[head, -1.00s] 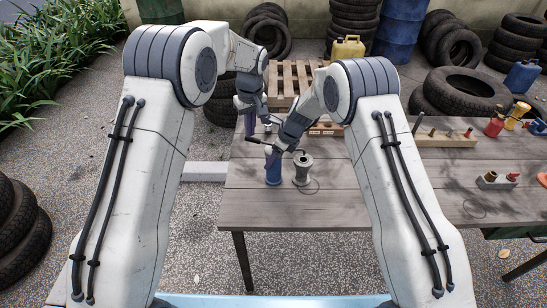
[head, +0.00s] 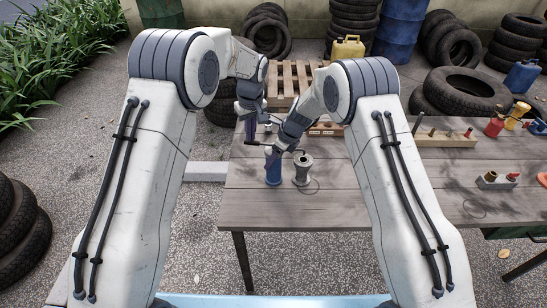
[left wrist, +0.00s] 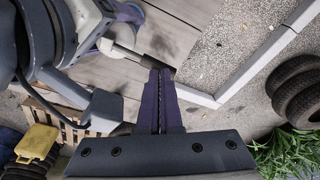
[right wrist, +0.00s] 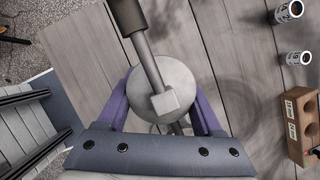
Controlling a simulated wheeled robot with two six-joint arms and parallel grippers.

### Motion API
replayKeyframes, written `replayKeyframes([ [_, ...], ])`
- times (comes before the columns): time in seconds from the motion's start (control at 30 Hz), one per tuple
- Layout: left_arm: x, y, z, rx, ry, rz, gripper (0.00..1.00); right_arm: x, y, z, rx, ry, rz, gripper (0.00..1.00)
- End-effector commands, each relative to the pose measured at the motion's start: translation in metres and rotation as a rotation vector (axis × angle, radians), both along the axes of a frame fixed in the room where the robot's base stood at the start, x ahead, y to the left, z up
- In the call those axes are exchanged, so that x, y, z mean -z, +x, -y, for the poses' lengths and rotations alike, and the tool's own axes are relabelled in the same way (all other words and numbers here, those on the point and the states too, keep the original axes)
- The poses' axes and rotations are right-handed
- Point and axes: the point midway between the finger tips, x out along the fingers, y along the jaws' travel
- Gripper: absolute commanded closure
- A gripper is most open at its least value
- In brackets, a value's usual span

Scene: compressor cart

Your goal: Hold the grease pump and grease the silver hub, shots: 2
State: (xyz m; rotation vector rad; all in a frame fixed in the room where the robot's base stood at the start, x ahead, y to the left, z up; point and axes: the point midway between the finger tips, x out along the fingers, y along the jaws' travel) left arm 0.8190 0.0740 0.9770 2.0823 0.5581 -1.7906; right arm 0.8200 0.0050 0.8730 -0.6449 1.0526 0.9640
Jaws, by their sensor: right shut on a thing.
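The grease pump (head: 273,171) stands on the table as a blue cylinder, with a pale round cap (right wrist: 180,85) and a lever with a dark handle (head: 257,143). The silver hub (head: 302,174), a grey spool shape, stands just right of it, with a thin dark hose running to its top. My right gripper (right wrist: 165,112) is shut around the pump just under its cap. My left gripper (head: 250,132) points down at the lever's outer end. In the left wrist view its purple fingers (left wrist: 161,85) are together, with the dark handle (left wrist: 150,62) at their tips; whether they touch is unclear.
A wooden rack (head: 445,139) and a small tray (head: 495,181) stand to the right on the table (head: 340,205). The table's front is clear.

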Motion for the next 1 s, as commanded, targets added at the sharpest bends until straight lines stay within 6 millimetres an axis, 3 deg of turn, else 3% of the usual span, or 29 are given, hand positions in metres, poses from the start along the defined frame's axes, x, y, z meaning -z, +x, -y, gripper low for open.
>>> replayKeyframes([
  [0.6, 0.025, -0.002, 0.000, 0.000, 0.002, -0.006, 1.00, -0.002, 0.001, -0.001, -0.001, 0.001, 0.002, 1.00],
  [1.0, 0.022, -0.002, -0.001, -0.001, 0.003, -0.009, 1.00, -0.002, 0.000, -0.002, -0.009, 0.001, 0.003, 1.00],
])
